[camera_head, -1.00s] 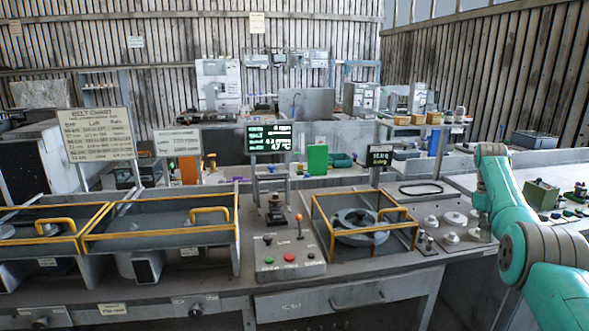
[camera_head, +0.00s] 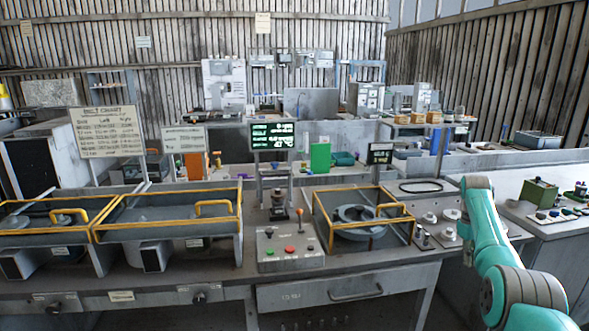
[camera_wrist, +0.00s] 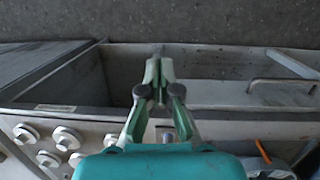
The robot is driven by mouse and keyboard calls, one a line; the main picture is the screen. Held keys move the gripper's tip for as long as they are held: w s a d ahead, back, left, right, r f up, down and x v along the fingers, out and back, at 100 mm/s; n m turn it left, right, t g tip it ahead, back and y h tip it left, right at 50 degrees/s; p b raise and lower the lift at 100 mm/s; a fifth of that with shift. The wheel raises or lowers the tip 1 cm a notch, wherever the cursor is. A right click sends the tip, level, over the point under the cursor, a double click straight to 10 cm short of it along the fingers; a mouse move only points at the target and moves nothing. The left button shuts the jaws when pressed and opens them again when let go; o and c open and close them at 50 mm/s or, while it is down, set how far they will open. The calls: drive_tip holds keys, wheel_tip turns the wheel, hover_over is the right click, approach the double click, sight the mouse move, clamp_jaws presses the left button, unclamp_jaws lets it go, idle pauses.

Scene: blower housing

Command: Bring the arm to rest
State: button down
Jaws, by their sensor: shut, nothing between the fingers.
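My gripper (camera_wrist: 159,82) shows in the wrist view, its two green fingers closed together with nothing between them. It hangs in front of the grey bench (camera_wrist: 205,57), over a dark open gap, with the floor beyond. In the head view my teal arm (camera_head: 490,240) stands at the right, beside the bench's right part. The gripper itself is not visible in the head view.
A bench (camera_head: 215,290) with yellow-railed guards (camera_head: 165,215), a control box (camera_head: 290,249) and round knobs (camera_head: 447,233) fills the front. Signs (camera_head: 107,131) and a green-lettered display (camera_head: 272,136) stand behind. A side table (camera_head: 560,235) lies right of the arm.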

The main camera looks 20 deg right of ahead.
drive_tip(key=w+a+f+t+h, duration=0.1)
drive_tip(key=a+f, duration=0.4)
drive_tip(key=f, duration=0.5)
drive_tip(key=w+a+f+n+t, duration=0.1)
drive_tip(key=a+f, duration=0.5)
drive_tip(key=f, duration=0.4)
drive_tip(key=w+a+f+t+h, duration=0.15)
drive_tip(key=a+f, duration=0.35)
drive_tip(key=f, duration=0.5)
drive_tip(key=s+a+f+t, duration=0.2)
drive_tip(key=s+a+f, duration=0.35)
drive_tip(key=a, duration=0.35)
drive_tip(key=s+a+f+t, duration=0.2)
drive_tip(key=s+a+f, duration=0.4)
drive_tip(key=a, duration=0.4)
drive_tip(key=s+a+r+n+t, duration=0.1)
drive_tip(key=s+a+r+t, duration=0.15)
drive_tip(key=s+a, duration=0.65)
drive_tip(key=s+a+r+t, duration=0.2)
drive_tip(key=s+a+r, duration=0.1)
drive_tip(key=s+a, duration=0.55)
drive_tip(key=s+a+r+t+y, duration=0.1)
drive_tip(key=s+a+r+t, duration=0.1)
drive_tip(key=s+r, duration=0.7)
drive_tip(key=s+a+r+t+y, duration=0.2)
drive_tip(key=s+r, duration=0.8)
drive_tip(key=r, duration=0.8)
drive_tip(key=shift+a+r+t, duration=0.15)
drive_tip(key=shift+a+t, duration=0.25)
drive_tip(key=shift+a, duration=0.05)
